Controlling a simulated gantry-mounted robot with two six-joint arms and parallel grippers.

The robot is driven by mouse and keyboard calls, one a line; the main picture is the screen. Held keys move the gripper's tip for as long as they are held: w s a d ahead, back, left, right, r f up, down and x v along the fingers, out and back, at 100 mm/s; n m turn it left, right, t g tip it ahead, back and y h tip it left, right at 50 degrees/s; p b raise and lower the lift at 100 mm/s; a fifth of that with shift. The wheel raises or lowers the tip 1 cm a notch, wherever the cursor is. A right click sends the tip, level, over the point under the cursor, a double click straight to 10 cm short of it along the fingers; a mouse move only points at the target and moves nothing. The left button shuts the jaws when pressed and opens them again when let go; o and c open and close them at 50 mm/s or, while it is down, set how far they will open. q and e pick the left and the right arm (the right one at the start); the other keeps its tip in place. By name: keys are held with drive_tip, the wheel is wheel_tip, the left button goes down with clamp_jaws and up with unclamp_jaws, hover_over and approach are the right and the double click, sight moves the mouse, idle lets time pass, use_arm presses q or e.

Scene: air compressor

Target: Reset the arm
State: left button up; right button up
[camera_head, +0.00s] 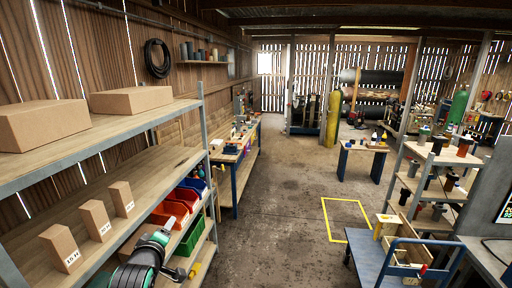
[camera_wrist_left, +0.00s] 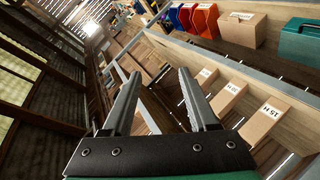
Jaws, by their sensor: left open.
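My left arm (camera_head: 148,255), green and black, comes in at the lower left of the head view, in front of the wooden shelf unit. In the left wrist view my left gripper (camera_wrist_left: 158,77) has its two grey fingers spread apart with nothing between them. The fingers are clear of the shelf, and beyond them are the shelf edge and floor. My right arm and gripper are in neither view.
The shelf unit (camera_head: 160,168) holds labelled cardboard boxes (camera_head: 95,219) and red bins (camera_head: 184,199) near my left arm. A blue cart (camera_head: 372,265) stands at lower right. The floor (camera_head: 272,225) between them is open, with a yellow outlined area (camera_head: 327,222).

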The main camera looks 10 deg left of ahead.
use_arm(q)
drive_tip(key=s+d+r+m+t+h, duration=0.1)
drive_tip(key=s+d+r+m+t, duration=0.15)
drive_tip(key=d+r, duration=0.4)
drive_tip(key=s+d+r+m+t+h, duration=0.2)
drive_tip(key=s+d+r+t, duration=0.15)
drive_tip(key=r, duration=0.65)
drive_tip(key=s+d+r+m+t+h, duration=0.1)
drive_tip(key=s+d+r+m+t, duration=0.1)
drive_tip(key=d+r, duration=0.5)
drive_tip(key=s+r+m+t+h, duration=0.3)
drive_tip(key=s+r+m+t, duration=0.3)
drive_tip(key=s+r, duration=0.8)
drive_tip(key=s+d+m, duration=0.1)
drive_tip(key=s, duration=0.3)
drive_tip(key=shift+s+r+t, duration=0.15)
drive_tip(key=shift+s+t, duration=0.05)
drive_tip(key=shift+t, duration=0.1)
drive_tip(key=shift+w+m, duration=0.2)
drive_tip(key=shift+m, duration=0.95)
